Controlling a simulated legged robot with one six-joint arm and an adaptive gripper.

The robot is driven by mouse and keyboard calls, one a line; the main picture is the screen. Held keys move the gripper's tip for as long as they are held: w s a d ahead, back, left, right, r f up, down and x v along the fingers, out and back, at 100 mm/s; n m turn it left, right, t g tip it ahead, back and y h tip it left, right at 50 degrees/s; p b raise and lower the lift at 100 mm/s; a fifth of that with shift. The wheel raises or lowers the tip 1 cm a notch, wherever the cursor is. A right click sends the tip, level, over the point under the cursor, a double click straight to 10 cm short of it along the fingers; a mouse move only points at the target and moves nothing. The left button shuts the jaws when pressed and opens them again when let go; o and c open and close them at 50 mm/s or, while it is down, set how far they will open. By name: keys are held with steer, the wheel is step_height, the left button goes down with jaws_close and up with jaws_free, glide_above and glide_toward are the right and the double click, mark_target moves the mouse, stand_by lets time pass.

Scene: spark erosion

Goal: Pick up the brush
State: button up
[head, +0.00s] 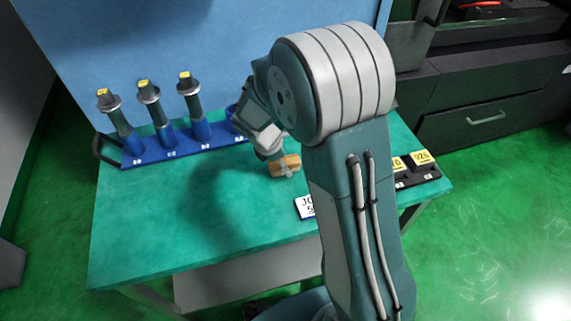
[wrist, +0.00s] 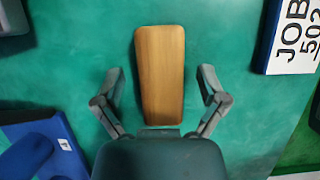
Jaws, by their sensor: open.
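The brush shows in the wrist view as a tapered wooden block (wrist: 160,75) lying on the green tabletop. Its bristles are not visible. In the head view the brush (head: 285,164) is a small tan piece near the middle of the table, partly covered by my gripper. My gripper (wrist: 160,88) is open, with one finger on each side of the brush's lower half and a gap on both sides. In the head view my gripper (head: 283,170) is low over the brush. Whether the fingertips touch the table cannot be told.
A blue rack (head: 185,150) with several upright tool holders stands at the table's back left. A white JOB label (head: 305,207) lies right of the brush; it also shows in the wrist view (wrist: 297,38). A black tray with yellow tags (head: 418,175) sits at right. The front-left green tabletop (head: 150,235) is clear.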

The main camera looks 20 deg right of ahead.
steer(key=shift+d+f, duration=0.1)
steer(key=shift+f, duration=0.45)
steer(key=shift+a, duration=0.25)
steer(key=shift+d, duration=0.1)
jaws_close()
steer(key=shift+r, duration=0.65)
steer(key=s+a+r, duration=0.2)
steer(key=s+r, duration=0.9)
steer(key=s, duration=0.3)
steer(key=shift+a+r, duration=0.35)
steer(key=shift+r, duration=0.05)
